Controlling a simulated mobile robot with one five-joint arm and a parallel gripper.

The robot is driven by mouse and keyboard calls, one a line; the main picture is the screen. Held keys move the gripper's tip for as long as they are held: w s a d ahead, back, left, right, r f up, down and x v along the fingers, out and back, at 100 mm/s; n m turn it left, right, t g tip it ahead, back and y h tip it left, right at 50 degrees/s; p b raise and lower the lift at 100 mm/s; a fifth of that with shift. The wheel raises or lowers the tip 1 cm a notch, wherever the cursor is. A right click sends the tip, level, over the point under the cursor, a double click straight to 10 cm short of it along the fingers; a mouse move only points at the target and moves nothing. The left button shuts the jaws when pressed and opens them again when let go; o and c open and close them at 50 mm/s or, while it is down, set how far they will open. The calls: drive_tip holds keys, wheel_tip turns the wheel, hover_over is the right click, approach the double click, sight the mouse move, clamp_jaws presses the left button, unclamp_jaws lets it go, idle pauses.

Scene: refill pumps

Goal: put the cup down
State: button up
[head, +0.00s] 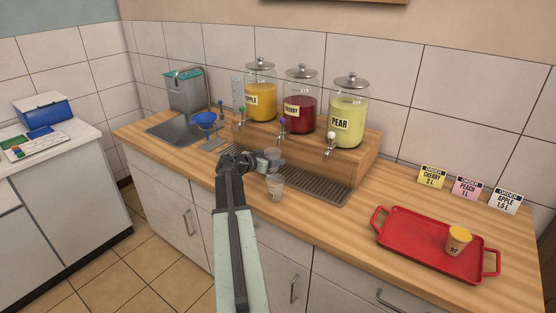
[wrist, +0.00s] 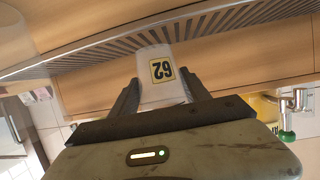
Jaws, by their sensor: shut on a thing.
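A small clear cup (head: 274,187) shows just below my gripper (head: 268,163) in the head view, at the front edge of the drip tray (head: 315,186). In the wrist view the cup (wrist: 160,88) sits between both fingers of my gripper (wrist: 160,95), which is shut on it. It bears a yellow label with dark digits and looks empty. I cannot tell whether its base touches the counter.
Apple, cherry and pear dispensers (head: 300,105) stand on a wooden stand behind the drip tray. Bare wooden counter (head: 345,215) lies between. A sink (head: 183,128) and blue funnel (head: 205,120) are left.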

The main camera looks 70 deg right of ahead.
drive_tip(key=d, duration=0.2)
drive_tip(key=s+d, duration=0.1)
drive_tip(key=shift+s+d, duration=0.1)
drive_tip(key=shift+d, duration=0.3)
drive_tip(key=shift+f+b, duration=0.95)
drive_tip(key=shift+a+r, duration=0.15)
drive_tip(key=shift+r, duration=0.1)
drive_tip(key=shift+f, duration=0.3)
drive_tip(key=o, duration=1.4)
drive_tip(key=shift+r, duration=0.1)
drive_tip(key=shift+o, duration=0.2)
drive_tip(key=shift+r, duration=0.1)
drive_tip(key=p+v, duration=0.4)
drive_tip(key=v, duration=0.8)
